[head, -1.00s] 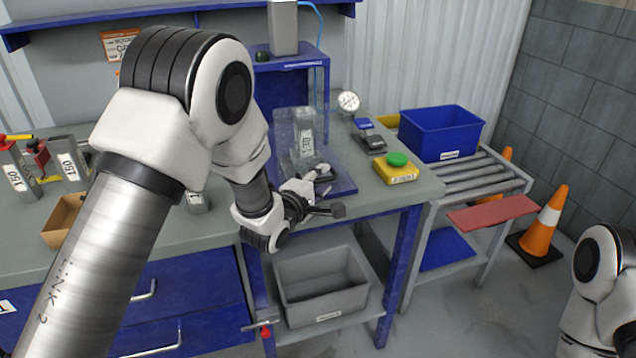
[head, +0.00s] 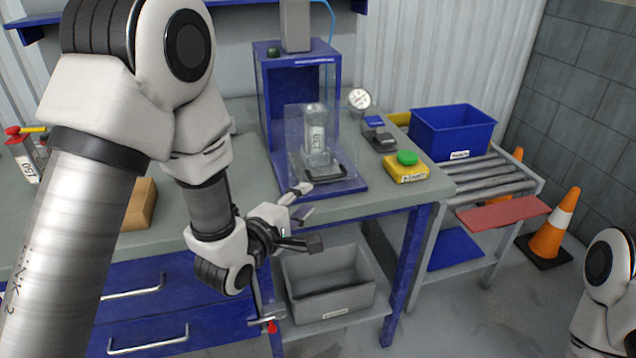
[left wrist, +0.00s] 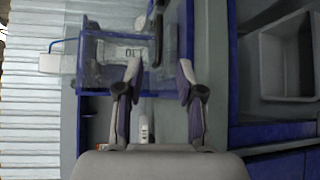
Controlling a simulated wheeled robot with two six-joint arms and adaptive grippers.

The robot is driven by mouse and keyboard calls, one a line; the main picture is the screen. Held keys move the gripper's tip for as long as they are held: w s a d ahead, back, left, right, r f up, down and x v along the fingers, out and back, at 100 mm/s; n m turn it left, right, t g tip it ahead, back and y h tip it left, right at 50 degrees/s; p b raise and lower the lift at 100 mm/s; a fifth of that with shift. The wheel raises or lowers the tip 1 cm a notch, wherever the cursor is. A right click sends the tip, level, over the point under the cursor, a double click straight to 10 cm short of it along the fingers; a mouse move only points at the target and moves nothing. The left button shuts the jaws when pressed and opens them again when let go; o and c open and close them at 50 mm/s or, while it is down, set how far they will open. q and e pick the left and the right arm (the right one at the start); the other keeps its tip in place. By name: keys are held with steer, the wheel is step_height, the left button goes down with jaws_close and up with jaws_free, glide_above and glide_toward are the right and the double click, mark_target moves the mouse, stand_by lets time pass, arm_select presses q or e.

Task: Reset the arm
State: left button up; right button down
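My left gripper (head: 306,217) is open and empty, in front of the bench's front edge and below the blue press stand. In the left wrist view its two fingers (left wrist: 158,72) stand apart with nothing between them. The blue press stand (head: 262,110) holds a grey labelled block (head: 316,140) behind a clear guard, with a black handle (head: 328,173) at its front. My left arm hides much of the bench's left side. My right gripper is out of view; only part of my right arm shows at the lower right.
A yellow box with a green button (head: 407,168) stands on the bench's right end. A blue bin (head: 452,133) sits by the rollers (head: 485,180), and an orange cone (head: 555,230) stands on the floor. A grey bin (head: 330,300) is under the bench, below the gripper.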

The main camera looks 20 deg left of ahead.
arm_select(q)
steer(key=s+a+f+m+g+y+p, duration=0.15)
steer(key=s+f+g, duration=0.35)
steer(key=f, duration=0.6)
steer(key=s+a+f+g+p, duration=0.1)
steer(key=s+f+g+p, duration=0.15)
steer(key=s+f, duration=0.75)
steer(key=s+a+f+m+g+y, duration=0.1)
steer(key=s+f+m+g, duration=0.3)
steer(key=s+m, duration=0.3)
steer(key=s+a+f+m+g, duration=0.1)
steer(key=s+f+m+g, duration=0.3)
steer(key=s+f+m, duration=0.2)
steer(key=s+m, duration=0.2)
steer(key=shift+s+y, duration=0.35)
